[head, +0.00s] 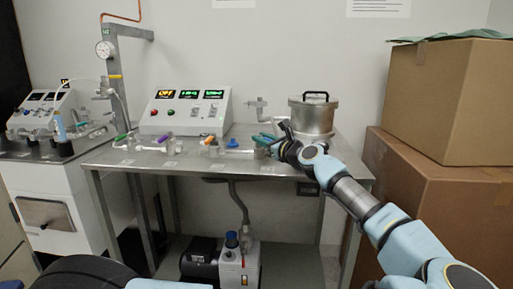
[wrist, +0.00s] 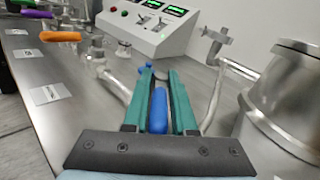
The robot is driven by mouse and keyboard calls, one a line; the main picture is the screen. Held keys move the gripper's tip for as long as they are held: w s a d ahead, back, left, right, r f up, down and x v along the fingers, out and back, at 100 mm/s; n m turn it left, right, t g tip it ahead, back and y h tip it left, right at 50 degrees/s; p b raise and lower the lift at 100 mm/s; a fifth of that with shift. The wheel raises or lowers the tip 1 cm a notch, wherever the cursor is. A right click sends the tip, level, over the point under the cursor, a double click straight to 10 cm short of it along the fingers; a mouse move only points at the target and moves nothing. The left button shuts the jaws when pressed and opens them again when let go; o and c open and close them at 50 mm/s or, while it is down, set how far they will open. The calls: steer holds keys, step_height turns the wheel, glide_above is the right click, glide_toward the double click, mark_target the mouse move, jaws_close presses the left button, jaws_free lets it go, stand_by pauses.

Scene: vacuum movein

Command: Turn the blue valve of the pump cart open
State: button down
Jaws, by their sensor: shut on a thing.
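The blue valve handle (wrist: 158,112) lies between the two teal fingers of my gripper (wrist: 160,78) in the wrist view. The fingers are shut on it, one on each side, and the handle points roughly along them. In the head view my gripper (head: 268,139) is at the right part of the steel cart top (head: 110,157), in front of the metal pot. The blue handle is mostly hidden by the fingers there. The valve body under the handle is largely covered by my gripper.
An orange-handled valve (wrist: 60,36) and clear tubing lie left of my gripper. A control box (head: 186,110) with lit displays stands behind. A lidded metal pot (head: 312,117) stands close to my gripper's right. Cardboard boxes (head: 440,185) stack at the right.

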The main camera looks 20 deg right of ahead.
steer(key=shift+d+n+g+y+b, duration=0.35)
steer(key=shift+n+y+b, duration=0.2)
steer(key=shift+y, duration=0.35)
steer(key=c, duration=0.8)
jaws_free()
steer(key=shift+a, duration=0.15)
steer(key=shift+c, duration=0.2)
step_height(320, 180, up, 10)
steer(key=shift+b, duration=0.35)
